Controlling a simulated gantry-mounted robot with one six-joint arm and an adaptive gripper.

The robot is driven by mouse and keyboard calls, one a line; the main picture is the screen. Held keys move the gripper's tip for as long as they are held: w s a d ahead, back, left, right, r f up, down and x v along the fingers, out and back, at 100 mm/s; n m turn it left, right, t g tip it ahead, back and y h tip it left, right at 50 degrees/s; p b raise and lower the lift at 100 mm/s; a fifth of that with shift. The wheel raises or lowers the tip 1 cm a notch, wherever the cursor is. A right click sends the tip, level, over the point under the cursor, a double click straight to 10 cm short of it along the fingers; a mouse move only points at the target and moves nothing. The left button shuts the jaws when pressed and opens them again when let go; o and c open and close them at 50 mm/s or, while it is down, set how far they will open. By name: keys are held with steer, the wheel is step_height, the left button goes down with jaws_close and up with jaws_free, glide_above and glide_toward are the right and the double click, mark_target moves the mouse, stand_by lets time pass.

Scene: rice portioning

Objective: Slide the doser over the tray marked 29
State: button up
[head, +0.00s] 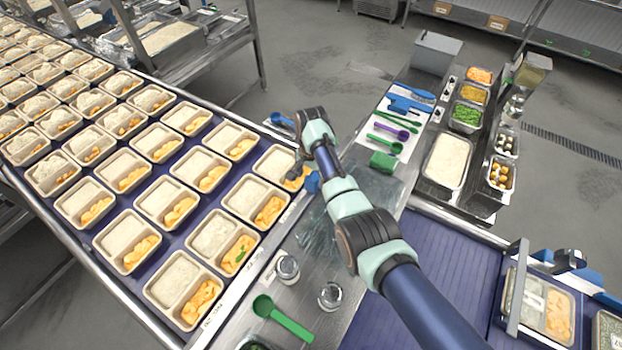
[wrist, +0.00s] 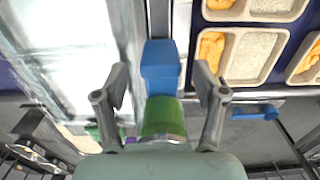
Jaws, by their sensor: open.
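My gripper (head: 302,172) is open above the metal ledge beside the conveyor of filled trays. In the wrist view, its two fingers (wrist: 160,88) stand apart on either side of a blue block (wrist: 160,65) with a green part (wrist: 162,118) below it in the picture. I cannot tell whether the fingers touch it, or whether it is the doser. A little blue also shows beside the gripper in the head view (head: 312,182). Two-compartment trays (head: 268,202) hold rice and orange pieces. I cannot read a 29 on any tray.
A green scoop (head: 285,318) and small jars (head: 288,268) lie on the ledge. Coloured utensils (head: 392,128) and a tub of white food (head: 447,160) are on the counter. A metal frame (head: 516,290) stands by a covered tray at the lower right. Bare blue belt (head: 415,270) lies between.

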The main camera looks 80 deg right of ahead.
step_height(320, 180, up, 10)
stand_by(0.7)
steer(key=w+a+r+n+t+h+p, duration=0.1)
steer(key=w+a+r+n+t+p, duration=0.1)
steer(key=w+a+n, duration=0.5)
steer(key=w+a+r+n+t+h+p, duration=0.1)
steer(key=w+a+r+t+p, duration=0.1)
steer(key=w+a, duration=0.6)
steer(key=w+a+r+n+t+h+p, duration=0.1)
steer(key=w+a+r+n+t+p, duration=0.2)
steer(key=a, duration=0.8)
steer(key=s+a+r+n+t+y, duration=0.1)
steer(key=a+r+n+t, duration=0.1)
steer(key=a, duration=0.6)
steer(key=s+a+r+n+t+y+p, duration=0.1)
steer(key=s+a+r+n+t, duration=0.1)
steer(key=a+r+n, duration=0.3)
steer(key=s+a+r+n+t+y+p, duration=0.1)
steer(key=a+r, duration=0.5)
steer(key=a, duration=0.6)
steer(key=s+n, duration=0.1)
steer(key=n, duration=0.1)
steer(key=shift+s+a+n+t, duration=0.15)
steer(key=shift+s+n+t, duration=0.05)
steer(key=shift+n+t, duration=0.2)
